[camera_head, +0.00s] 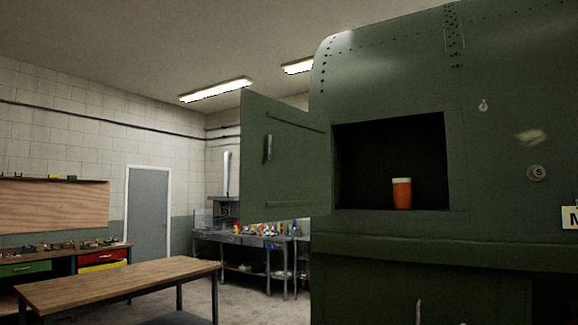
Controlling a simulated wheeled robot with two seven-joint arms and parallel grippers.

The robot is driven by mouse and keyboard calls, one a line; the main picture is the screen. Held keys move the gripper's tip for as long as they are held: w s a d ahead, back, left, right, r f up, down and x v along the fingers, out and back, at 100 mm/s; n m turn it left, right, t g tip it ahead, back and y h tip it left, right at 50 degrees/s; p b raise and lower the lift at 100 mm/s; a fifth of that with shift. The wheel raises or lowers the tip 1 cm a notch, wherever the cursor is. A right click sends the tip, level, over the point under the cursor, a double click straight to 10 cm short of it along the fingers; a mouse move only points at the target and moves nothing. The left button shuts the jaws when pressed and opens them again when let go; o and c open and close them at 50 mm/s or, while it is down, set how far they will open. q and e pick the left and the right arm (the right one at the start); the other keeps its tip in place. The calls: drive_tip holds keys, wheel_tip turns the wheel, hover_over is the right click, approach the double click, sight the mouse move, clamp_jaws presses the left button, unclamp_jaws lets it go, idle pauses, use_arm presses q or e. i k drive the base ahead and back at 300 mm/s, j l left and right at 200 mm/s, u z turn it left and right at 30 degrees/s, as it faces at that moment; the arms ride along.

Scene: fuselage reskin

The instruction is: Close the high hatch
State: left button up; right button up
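The high hatch (285,165) is a dark green panel hinged at the left side of a square opening in the green fuselage (400,95). It stands swung open to the left, with a small upright handle (268,147) on its face. The opening's dark compartment (365,155) is uncovered. An orange jar with a white lid (402,194) stands upright on the compartment floor, right of its middle. Neither of my grippers shows in the head view.
A wooden-topped table (120,282) stands at the lower left. A workbench with colored drawers (50,262) is behind it, and another bench with tools (250,238) stands at the back. A grey door (147,210) is in the far wall. Open floor lies between the table and fuselage.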

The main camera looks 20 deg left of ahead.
sight(296, 183)
drive_tip(key=i+j+z, duration=0.2)
drive_tip(key=j+z, duration=0.2)
drive_tip(key=j, duration=1.1)
drive_tip(key=j+z, duration=0.4)
drive_tip(key=j, duration=1.05)
